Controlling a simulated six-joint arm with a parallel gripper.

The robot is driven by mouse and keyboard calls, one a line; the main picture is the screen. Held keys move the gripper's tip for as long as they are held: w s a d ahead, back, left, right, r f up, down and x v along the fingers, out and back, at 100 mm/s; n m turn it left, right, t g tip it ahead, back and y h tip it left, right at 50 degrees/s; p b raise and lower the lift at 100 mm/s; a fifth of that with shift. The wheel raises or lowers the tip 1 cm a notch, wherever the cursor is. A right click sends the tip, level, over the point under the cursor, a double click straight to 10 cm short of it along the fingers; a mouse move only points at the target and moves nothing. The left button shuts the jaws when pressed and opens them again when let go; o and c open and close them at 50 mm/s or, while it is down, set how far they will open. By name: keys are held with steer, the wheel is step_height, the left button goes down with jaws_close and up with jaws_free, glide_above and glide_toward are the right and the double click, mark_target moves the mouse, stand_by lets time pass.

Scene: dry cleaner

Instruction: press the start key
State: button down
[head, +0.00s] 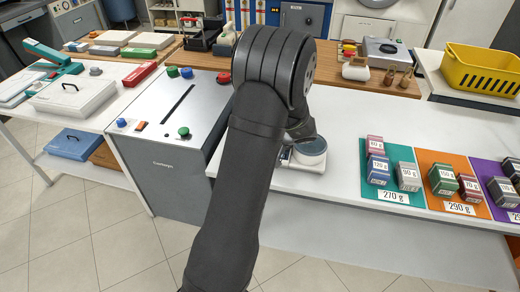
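No key with a readable start label shows. A grey control cabinet (165,165) stands left of my arm, with a dark slot in its sloped top. On it are a green round button (183,131) near the front edge, a small orange-red switch (140,126), and a blue button (121,122) at the front left. Which one is the start key I cannot tell.
A scale with a round pan (310,149) is just right of my arm. Colored mats with small boxes, including a teal mat (403,154), lie on the white counter. A yellow basket (482,70) stands at the back right. The counter's front right strip is clear.

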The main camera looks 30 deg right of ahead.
steer(key=shift+f, duration=0.4)
stand_by(0.3)
steer(key=shift+r, duration=0.85)
steer(key=shift+r, duration=2.5)
